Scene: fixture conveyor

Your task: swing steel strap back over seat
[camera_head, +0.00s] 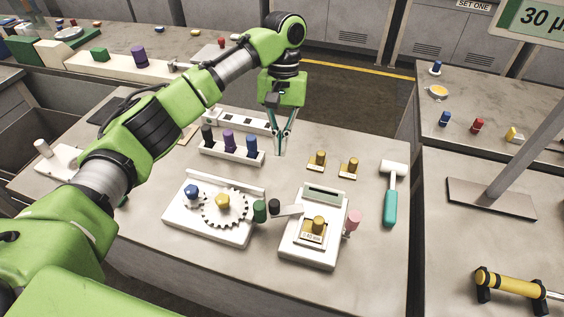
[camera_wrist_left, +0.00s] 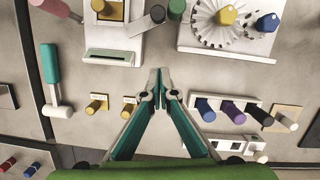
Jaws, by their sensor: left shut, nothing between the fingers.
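The steel strap (camera_head: 291,211) is a short grey bar on the white fixture (camera_head: 310,255). It points left, off the seat, with a black knob (camera_head: 274,206) at its outer end. The seat (camera_head: 312,238) holds a gold knobbed piece (camera_head: 319,224) and lies uncovered. The strap (camera_wrist_left: 138,25) and black knob (camera_wrist_left: 157,14) also show at the top of the left wrist view. My left gripper (camera_head: 281,153) is shut and empty, fingers pointing down, behind the fixture and apart from the strap. Its closed tips show in the left wrist view (camera_wrist_left: 160,76). My right gripper is out of view.
A gear plate (camera_head: 205,222) and green knob (camera_head: 260,211) stand left of the strap. A pink knob (camera_head: 352,222) is at the fixture's right. Two gold pieces (camera_head: 348,166), a teal mallet (camera_head: 391,200) and a peg rack (camera_head: 230,152) surround the gripper.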

